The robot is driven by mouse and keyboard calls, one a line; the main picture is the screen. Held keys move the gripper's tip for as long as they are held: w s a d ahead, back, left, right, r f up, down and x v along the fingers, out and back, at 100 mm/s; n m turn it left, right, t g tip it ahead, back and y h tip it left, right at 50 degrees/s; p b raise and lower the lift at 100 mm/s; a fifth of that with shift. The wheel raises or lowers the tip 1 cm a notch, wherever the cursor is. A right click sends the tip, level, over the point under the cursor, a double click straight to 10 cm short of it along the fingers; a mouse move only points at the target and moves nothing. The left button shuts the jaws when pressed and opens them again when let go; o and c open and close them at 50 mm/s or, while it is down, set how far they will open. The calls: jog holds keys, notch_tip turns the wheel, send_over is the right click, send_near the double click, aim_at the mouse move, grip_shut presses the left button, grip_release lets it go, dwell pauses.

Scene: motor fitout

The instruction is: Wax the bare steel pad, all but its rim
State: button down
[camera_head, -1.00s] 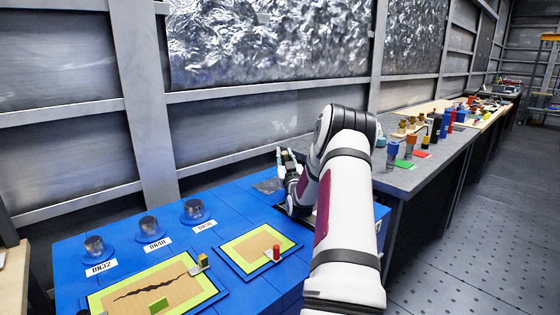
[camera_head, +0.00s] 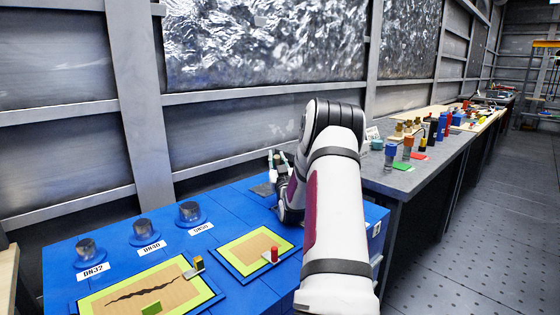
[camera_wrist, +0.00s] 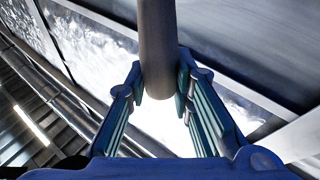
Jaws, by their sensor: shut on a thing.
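My gripper (camera_wrist: 160,98) is shut on a smooth grey cylinder (camera_wrist: 158,45) in the wrist view, with a blue finger on each side of it. What the cylinder is, I cannot tell. In the head view my gripper (camera_head: 278,163) is at the back right of the blue bench (camera_head: 225,210), largely hidden by my arm. A small dark grey patch (camera_head: 262,189) lies on the bench just left of my gripper. It may be the bare steel pad, but I cannot be sure. Whether the held cylinder touches anything is hidden.
Three grey cylinders on blue bases stand at the bench's back left, one a DN32 cylinder (camera_head: 86,249). Two yellow-bordered boards lie in front, the right one (camera_head: 237,239) bearing a red piece (camera_head: 274,254). A grey bench (camera_head: 395,181) with tools adjoins at right.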

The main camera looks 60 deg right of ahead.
jog(key=w+a+b, duration=0.1)
jog(key=a+b, duration=0.2)
jog(key=a, duration=0.4)
jog(key=shift+w, duration=0.35)
jog(key=shift+s+d+f+b, duration=0.1)
jog(key=shift+s+d+b, duration=0.05)
jog(key=shift+d+b, duration=1.45)
jog(key=shift+s+d+r+b, duration=0.1)
jog(key=shift+s+d+b, duration=0.1)
jog(key=shift+d+b, duration=1.4)
jog(key=shift+s+d+f+b, duration=0.1)
jog(key=shift+s+d+b, duration=0.05)
jog(key=shift+d+b, duration=1.4)
jog(key=shift+s+d+f, duration=0.1)
jog(key=shift+s+d, duration=0.05)
jog(key=shift+d, duration=0.45)
jog(key=shift+f+b, duration=0.1)
jog(key=shift+b, duration=0.55)
